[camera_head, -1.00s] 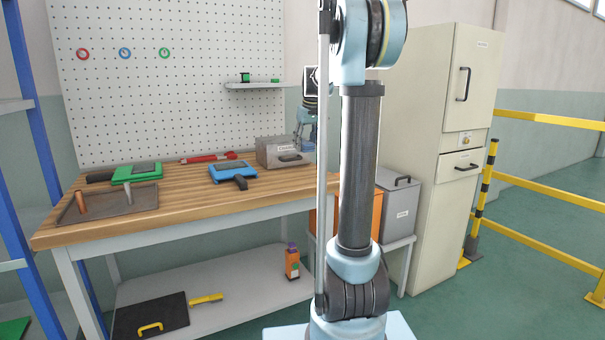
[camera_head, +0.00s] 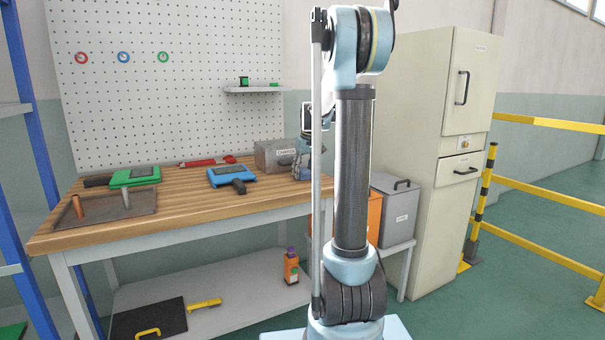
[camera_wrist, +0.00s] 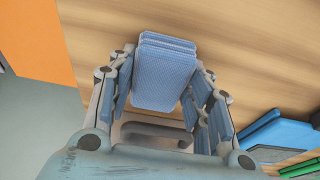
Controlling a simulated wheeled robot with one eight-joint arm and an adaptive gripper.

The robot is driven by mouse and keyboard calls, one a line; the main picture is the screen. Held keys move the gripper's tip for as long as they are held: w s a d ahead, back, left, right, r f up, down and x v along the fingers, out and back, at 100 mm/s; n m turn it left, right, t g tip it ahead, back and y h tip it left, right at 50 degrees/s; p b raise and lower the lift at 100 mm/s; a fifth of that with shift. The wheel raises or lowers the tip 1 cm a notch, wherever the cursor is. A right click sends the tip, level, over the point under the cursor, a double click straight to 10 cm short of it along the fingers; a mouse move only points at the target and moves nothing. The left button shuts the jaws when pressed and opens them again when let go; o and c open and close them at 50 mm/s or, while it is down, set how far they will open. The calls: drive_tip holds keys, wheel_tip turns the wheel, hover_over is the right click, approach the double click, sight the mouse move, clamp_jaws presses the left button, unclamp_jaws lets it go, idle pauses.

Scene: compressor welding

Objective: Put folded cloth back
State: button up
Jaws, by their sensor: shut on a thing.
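The folded cloth (camera_wrist: 163,75) is a light blue, layered, textured pad in the wrist view. It sits between the fingers of my gripper (camera_wrist: 161,88), which is shut on it. Bare wood of the workbench (camera_wrist: 240,50) shows behind the cloth. In the head view my gripper (camera_head: 303,162) is low over the right end of the workbench (camera_head: 190,200), beside the grey labelled box (camera_head: 272,156). My arm partly hides it there, and I cannot make out the cloth or whether it touches the bench.
A blue device (camera_head: 232,175) lies left of the grey box and also shows in the wrist view (camera_wrist: 285,135). A green device (camera_head: 135,176) and a tray (camera_head: 110,207) are farther left. An orange bin (camera_head: 374,218) and a grey bin (camera_head: 394,212) stand right of the bench.

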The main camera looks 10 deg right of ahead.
drive_tip(key=o, duration=1.1)
drive_tip(key=shift+f, duration=0.1)
drive_tip(key=a+v, duration=0.1)
drive_tip(key=v, duration=1)
drive_tip(key=s+f, duration=0.1)
drive_tip(key=s, duration=0.9)
drive_tip(key=s+f+m, duration=0.1)
drive_tip(key=s+f, duration=1)
drive_tip(key=s, duration=0.4)
drive_tip(key=s+f+m+h, duration=0.1)
drive_tip(key=s+f+m, duration=0.1)
drive_tip(key=s+f, duration=0.9)
drive_tip(key=s, duration=0.4)
drive_tip(key=shift+s+a+f+g, duration=0.2)
drive_tip(key=shift+s+f+g, duration=0.1)
drive_tip(key=shift+s+f, duration=0.1)
